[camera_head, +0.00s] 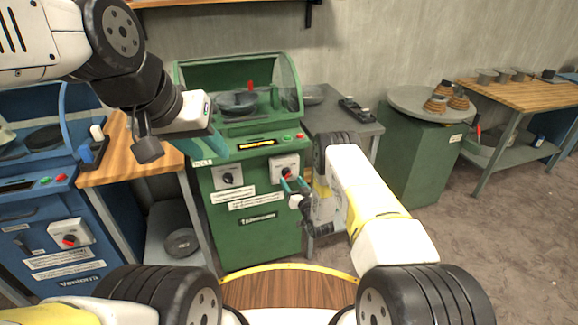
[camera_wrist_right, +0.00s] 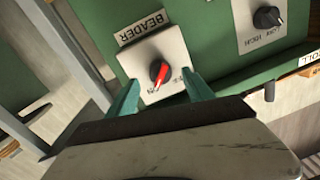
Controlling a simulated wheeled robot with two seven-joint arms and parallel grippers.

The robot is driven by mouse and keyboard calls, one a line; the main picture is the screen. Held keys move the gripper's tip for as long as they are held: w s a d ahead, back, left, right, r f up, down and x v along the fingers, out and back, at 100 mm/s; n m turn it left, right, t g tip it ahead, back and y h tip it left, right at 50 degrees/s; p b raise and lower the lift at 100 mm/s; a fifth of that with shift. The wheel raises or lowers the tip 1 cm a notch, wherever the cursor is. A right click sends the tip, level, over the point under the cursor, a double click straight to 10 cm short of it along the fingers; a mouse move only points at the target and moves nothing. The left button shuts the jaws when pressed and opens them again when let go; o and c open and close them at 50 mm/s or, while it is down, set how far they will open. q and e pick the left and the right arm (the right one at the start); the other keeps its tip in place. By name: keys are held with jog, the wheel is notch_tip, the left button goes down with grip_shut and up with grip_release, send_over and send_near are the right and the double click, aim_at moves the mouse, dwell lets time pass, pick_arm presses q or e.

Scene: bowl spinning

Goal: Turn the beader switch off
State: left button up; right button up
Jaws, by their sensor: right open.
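The beader switch (camera_wrist_right: 158,72) is a red-marked knob on a white plate under a "BEADER" label in the right wrist view. In the head view the beader switch (camera_head: 286,173) sits on the green machine's front. My right gripper (camera_head: 293,186) is open, its teal fingers close to the switch plate. In the wrist view the fingers of my right gripper (camera_wrist_right: 160,92) stand on either side of the plate's lower part, with the knob between and beyond them. I cannot tell if they touch it. My left gripper (camera_head: 205,145) is raised at the left; its jaws are unclear.
The green machine (camera_head: 250,210) has a second black knob (camera_head: 228,178) to the left and green and red buttons above. A blue machine (camera_head: 60,240) stands at the left beside a wooden table (camera_head: 130,165). A grey table (camera_head: 345,125) and green cabinet (camera_head: 415,160) stand right.

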aim_at(287, 174)
jog(key=shift+x, duration=2.05)
grip_shut()
